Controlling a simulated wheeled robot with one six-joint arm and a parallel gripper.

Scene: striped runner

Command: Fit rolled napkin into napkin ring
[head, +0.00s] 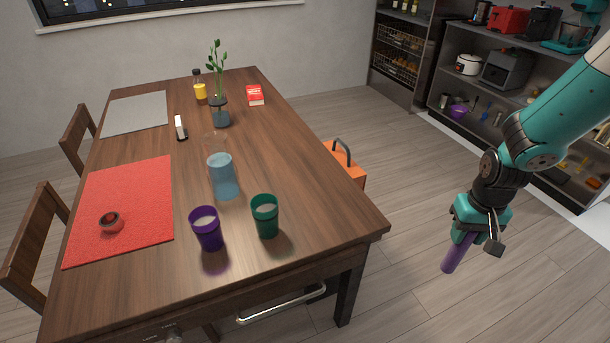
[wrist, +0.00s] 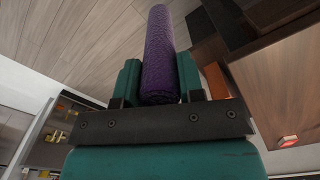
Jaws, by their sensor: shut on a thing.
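The rolled napkin is a purple cylinder (head: 458,253). My gripper (head: 470,230) is shut on it, to the right of the table and over the open floor, and the napkin points down and slightly left. In the wrist view the napkin (wrist: 158,60) stands out between the two teal fingers (wrist: 160,85).
A vase with a plant (head: 220,115) is farther back. An orange box (head: 347,167) is beyond the table's right edge.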

